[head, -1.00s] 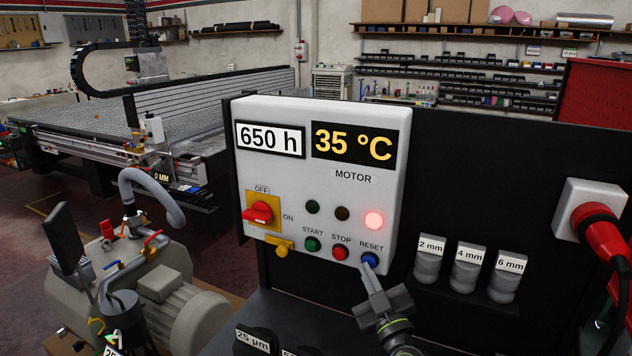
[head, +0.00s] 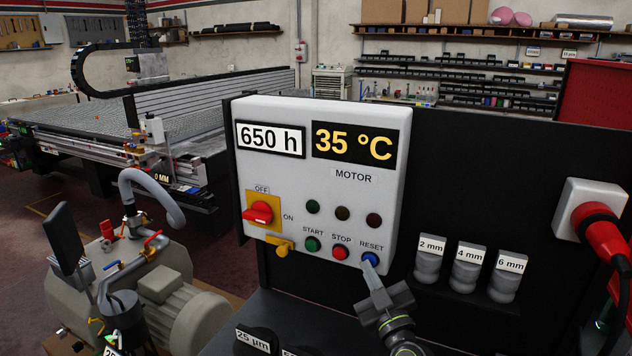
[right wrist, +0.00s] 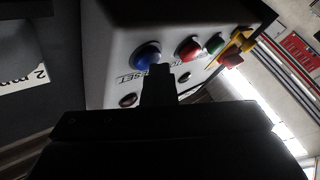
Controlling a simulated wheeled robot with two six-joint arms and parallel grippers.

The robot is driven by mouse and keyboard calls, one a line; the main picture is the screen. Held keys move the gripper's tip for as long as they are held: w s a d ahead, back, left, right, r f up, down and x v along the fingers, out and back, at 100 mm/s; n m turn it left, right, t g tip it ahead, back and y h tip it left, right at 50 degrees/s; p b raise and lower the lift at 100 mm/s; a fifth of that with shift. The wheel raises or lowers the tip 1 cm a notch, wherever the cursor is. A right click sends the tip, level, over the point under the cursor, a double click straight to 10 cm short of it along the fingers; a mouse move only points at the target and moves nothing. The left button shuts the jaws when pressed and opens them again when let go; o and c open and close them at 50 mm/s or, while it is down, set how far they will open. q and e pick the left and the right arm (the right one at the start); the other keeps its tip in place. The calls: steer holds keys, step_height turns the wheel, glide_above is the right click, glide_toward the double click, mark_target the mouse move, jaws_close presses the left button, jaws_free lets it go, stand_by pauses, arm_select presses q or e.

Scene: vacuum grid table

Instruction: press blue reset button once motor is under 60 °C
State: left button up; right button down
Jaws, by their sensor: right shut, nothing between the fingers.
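The white control box (head: 325,190) shows 35 °C on its motor display (head: 353,146). The blue reset button (head: 369,259) is at its lower right, under the RESET label, and also shows in the right wrist view (right wrist: 146,54). My right gripper (head: 371,272) is shut and empty, its fingertips right at the lower edge of the blue button. I cannot tell whether they touch it. The lamp above RESET (head: 374,220) is dark. My left gripper is not in view.
The red stop button (head: 340,253) and green start button (head: 312,244) sit just left of the reset button. A red rotary switch (head: 259,212) is farther left. Several labelled collets (head: 467,270) stand on a shelf to the right.

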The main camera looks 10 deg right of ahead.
steer(key=shift+s, duration=0.1)
steer(key=shift+s+a, duration=0.2)
steer(key=shift+f, duration=0.1)
steer(key=shift+s+a+b, duration=0.35)
steer(key=shift+s+a, duration=0.2)
steer(key=shift+s, duration=0.3)
steer(key=shift+s+a+b, duration=0.3)
steer(key=shift+s+a, duration=0.25)
steer(key=shift+s, duration=0.25)
steer(key=shift+s+a+b, duration=0.35)
steer(key=shift+s+a, duration=0.2)
steer(key=shift+s, duration=0.3)
